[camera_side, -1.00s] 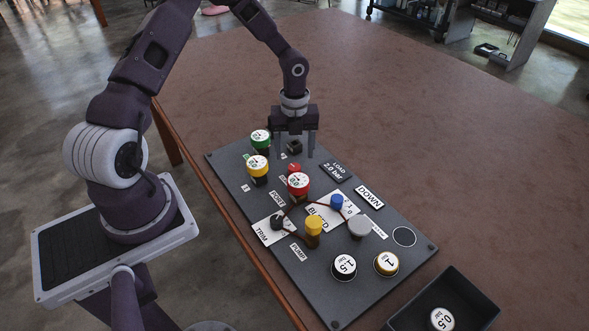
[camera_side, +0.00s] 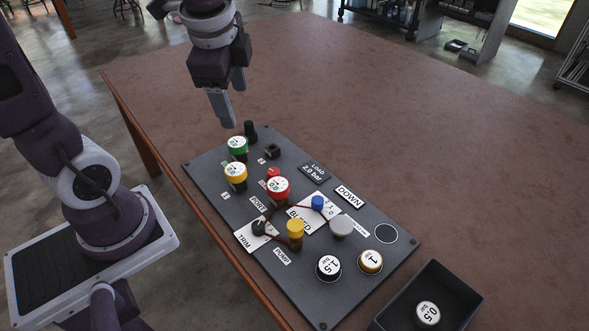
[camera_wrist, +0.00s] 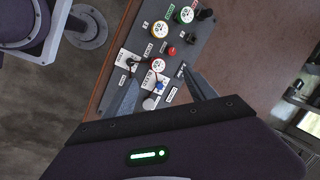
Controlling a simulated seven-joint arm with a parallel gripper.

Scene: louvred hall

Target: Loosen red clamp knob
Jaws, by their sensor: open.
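A small red knob (camera_side: 274,173) stands on the dark panel (camera_side: 330,294), just behind a red-rimmed gauge (camera_side: 278,188). Its label is too small to read, so I cannot confirm it is the clamp knob. In the wrist view the red knob (camera_wrist: 171,51) and red-rimmed gauge (camera_wrist: 158,65) show beyond my fingers. My gripper (camera_side: 233,108) is open and empty, raised above the panel's far left end, apart from the red knob. Its two fingers also show spread in the wrist view (camera_wrist: 162,80).
Green (camera_side: 237,146) and yellow (camera_side: 235,173) gauges, a black post (camera_side: 250,131), a yellow knob (camera_side: 295,231), a blue knob (camera_side: 318,203) and a grey knob (camera_side: 341,226) crowd the panel. A black bin (camera_side: 462,290) stands at front right. The table's right side (camera_side: 450,140) is clear.

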